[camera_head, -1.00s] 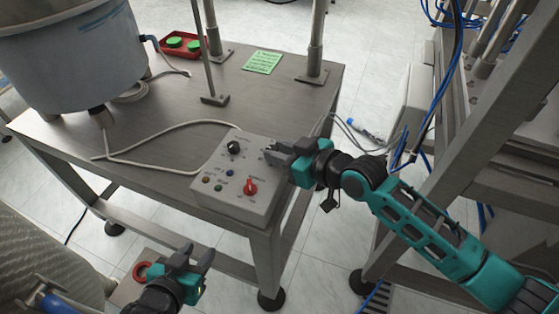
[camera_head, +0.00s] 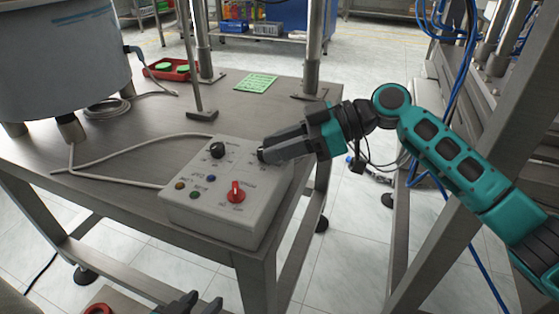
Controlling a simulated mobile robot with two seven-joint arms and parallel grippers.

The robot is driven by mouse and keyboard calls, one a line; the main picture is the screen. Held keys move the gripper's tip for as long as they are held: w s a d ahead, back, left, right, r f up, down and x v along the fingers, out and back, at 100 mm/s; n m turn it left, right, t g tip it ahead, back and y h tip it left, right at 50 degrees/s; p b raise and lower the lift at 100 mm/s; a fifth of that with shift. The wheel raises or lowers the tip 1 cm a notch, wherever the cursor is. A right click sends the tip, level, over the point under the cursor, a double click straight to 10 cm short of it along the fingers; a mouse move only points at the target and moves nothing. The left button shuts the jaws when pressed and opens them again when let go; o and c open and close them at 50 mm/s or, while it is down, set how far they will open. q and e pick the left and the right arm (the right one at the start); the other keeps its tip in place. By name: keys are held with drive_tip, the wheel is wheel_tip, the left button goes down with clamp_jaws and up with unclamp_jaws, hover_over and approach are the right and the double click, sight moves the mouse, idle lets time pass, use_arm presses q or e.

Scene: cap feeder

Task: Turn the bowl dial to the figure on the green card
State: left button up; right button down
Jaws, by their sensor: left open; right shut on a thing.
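The grey control box (camera_head: 224,222) sits at the near right corner of the table. It carries a black dial (camera_head: 217,149), a red switch (camera_head: 236,192) and several small coloured buttons; its lettering is too small to read. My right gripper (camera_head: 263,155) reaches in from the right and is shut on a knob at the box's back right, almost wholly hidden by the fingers. The green card (camera_head: 256,83) lies flat on the table behind the box; its figure cannot be read. My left gripper (camera_head: 197,304) is open and empty at the bottom edge, below the box, partly cut off.
The big grey bowl (camera_head: 66,62) stands at the left. A red tray (camera_head: 168,70) with green buttons is at the back. Metal posts (camera_head: 196,70) rise from the table (camera_head: 140,128). A grey cable (camera_head: 118,158) runs to the box. A steel frame stands at the right.

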drive_tip(key=n+g, duration=0.1)
drive_tip(key=g, duration=0.1)
drive_tip(key=n+g, duration=0.2)
drive_tip(key=shift+w+a+h, duration=0.2)
drive_tip(key=shift+w+h, duration=0.1)
drive_tip(key=shift+w, duration=0.1)
use_arm(q)
drive_tip(key=shift+f, duration=0.1)
use_arm(e)
drive_tip(key=shift+w+a+n+g+h, duration=0.15)
drive_tip(key=shift+n+g+h, duration=0.55)
drive_tip(key=shift+n+g, duration=0.85)
drive_tip(key=shift+w+f+n, duration=0.1)
drive_tip(key=shift+f+n, duration=0.05)
drive_tip(key=shift+n, duration=0.2)
drive_tip(key=c, duration=0.9)
unclamp_jaws()
drive_tip(key=shift+o, duration=0.2)
drive_tip(key=shift+g, duration=0.25)
use_arm(q)
drive_tip(key=r+p, duration=0.1)
drive_tip(key=p, duration=0.1)
drive_tip(key=a+r+p, duration=0.1)
drive_tip(key=p, duration=0.2)
drive_tip(key=shift+s+a+r+y, duration=0.15)
drive_tip(key=shift+s+a+y, duration=0.1)
drive_tip(key=shift+s+y, duration=0.05)
use_arm(e)
wheel_tip(320, 180, up, 20)
